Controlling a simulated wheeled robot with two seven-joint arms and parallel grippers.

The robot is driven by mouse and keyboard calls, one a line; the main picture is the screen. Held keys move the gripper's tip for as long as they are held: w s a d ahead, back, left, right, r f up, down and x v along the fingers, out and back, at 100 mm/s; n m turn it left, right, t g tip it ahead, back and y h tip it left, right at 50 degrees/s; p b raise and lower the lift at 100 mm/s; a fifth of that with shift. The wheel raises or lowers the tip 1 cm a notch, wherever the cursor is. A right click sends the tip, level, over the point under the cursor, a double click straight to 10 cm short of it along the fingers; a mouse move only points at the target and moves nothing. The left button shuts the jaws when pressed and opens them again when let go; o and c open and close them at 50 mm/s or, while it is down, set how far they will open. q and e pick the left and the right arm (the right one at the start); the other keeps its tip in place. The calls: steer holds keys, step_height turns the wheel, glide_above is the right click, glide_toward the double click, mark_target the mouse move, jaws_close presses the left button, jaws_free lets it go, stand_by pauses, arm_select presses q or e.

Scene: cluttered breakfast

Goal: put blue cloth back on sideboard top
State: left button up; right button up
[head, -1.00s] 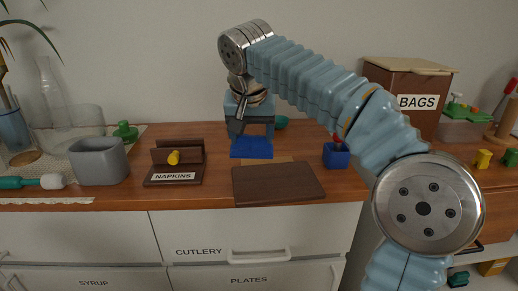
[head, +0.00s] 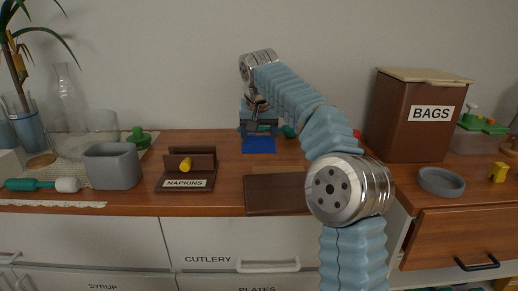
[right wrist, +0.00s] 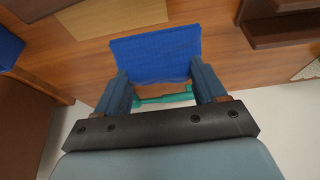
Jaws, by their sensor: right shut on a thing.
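The blue cloth (head: 258,145) is at the back of the wooden sideboard top (head: 225,145). My right gripper (head: 258,130) points down over it and is shut on its near edge. In the right wrist view the cloth (right wrist: 157,55) spreads out flat between the two fingers of the gripper (right wrist: 162,82). I cannot tell whether the cloth rests on the wood or hangs just above it. My left gripper is not in view.
A dark board (head: 275,195) lies in front, with a napkin holder (head: 187,172) left of it. A teal item (right wrist: 163,98) lies under the gripper. A blue container (right wrist: 8,48) is close by. The bags bin (head: 418,120) and grey dish (head: 441,181) are at right.

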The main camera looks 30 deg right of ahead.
mark_target(259, 147)
steer(key=shift+w+d+f, duration=0.2)
steer(key=shift+w+f, duration=0.1)
steer(key=shift+f, duration=0.15)
steer(key=shift+w+d+f, duration=0.2)
steer(key=shift+w+f, duration=0.1)
steer(key=shift+f, duration=0.15)
steer(key=x, duration=0.3)
steer(key=shift+s+f+b, duration=0.15)
steer(key=shift+f+b, duration=0.15)
steer(key=shift+b, duration=0.05)
steer(key=shift+a+f, duration=0.1)
steer(key=shift+f, duration=0.2)
steer(key=shift+f, duration=0.15)
steer(key=o, duration=0.9)
steer(key=shift+o, duration=0.2)
